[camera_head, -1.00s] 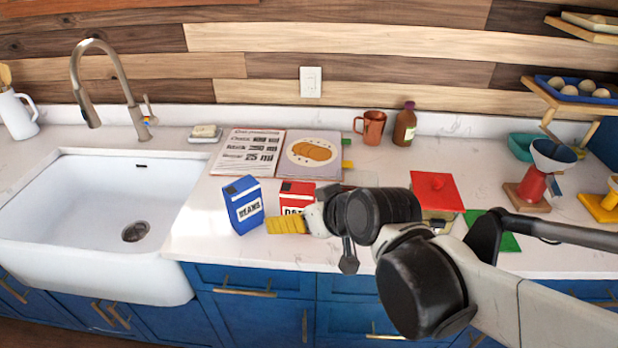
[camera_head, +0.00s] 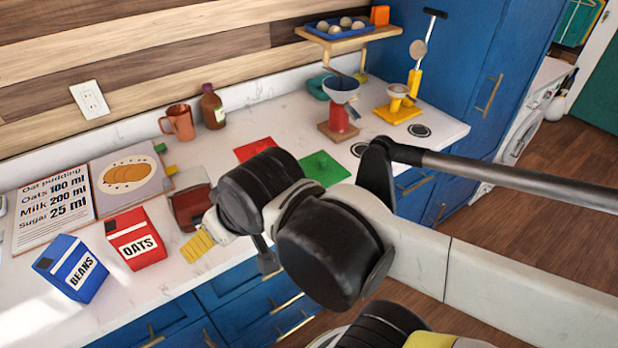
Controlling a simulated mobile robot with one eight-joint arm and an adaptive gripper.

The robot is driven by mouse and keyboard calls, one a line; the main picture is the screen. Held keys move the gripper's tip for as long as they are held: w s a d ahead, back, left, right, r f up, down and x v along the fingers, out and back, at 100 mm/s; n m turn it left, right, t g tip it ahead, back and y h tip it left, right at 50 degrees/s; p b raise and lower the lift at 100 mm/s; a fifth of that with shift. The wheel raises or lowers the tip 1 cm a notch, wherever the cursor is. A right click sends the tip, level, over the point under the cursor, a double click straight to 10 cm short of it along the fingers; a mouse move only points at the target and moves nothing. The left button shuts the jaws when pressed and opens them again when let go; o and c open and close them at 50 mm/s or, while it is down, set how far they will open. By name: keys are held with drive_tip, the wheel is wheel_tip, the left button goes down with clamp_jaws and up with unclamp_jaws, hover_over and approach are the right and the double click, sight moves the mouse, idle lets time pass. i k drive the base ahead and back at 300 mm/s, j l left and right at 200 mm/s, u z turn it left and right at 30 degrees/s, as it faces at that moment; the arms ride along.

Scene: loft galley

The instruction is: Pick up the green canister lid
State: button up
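The green canister lid (camera_head: 320,168) is a flat square with a small knob. It lies on the white counter, right of the red lid (camera_head: 254,149) and behind my arm in the head view. A dark red canister (camera_head: 188,208) stands just behind the gripper, partly hidden.
A red oats box (camera_head: 136,240) and a blue beans box (camera_head: 70,268) stand left of my gripper. A copper mug (camera_head: 180,123) and a brown bottle (camera_head: 212,108) are at the back. A red grinder-like stand (camera_head: 338,118) and a yellow stand (camera_head: 398,110) are beyond the green lid.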

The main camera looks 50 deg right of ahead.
sight(319, 166)
drive_tip(key=z, duration=1.4)
drive_tip(key=u, duration=1.25)
drive_tip(key=l+u, duration=0.25)
drive_tip(key=l, duration=1.25)
drive_tip(key=k, duration=0.05)
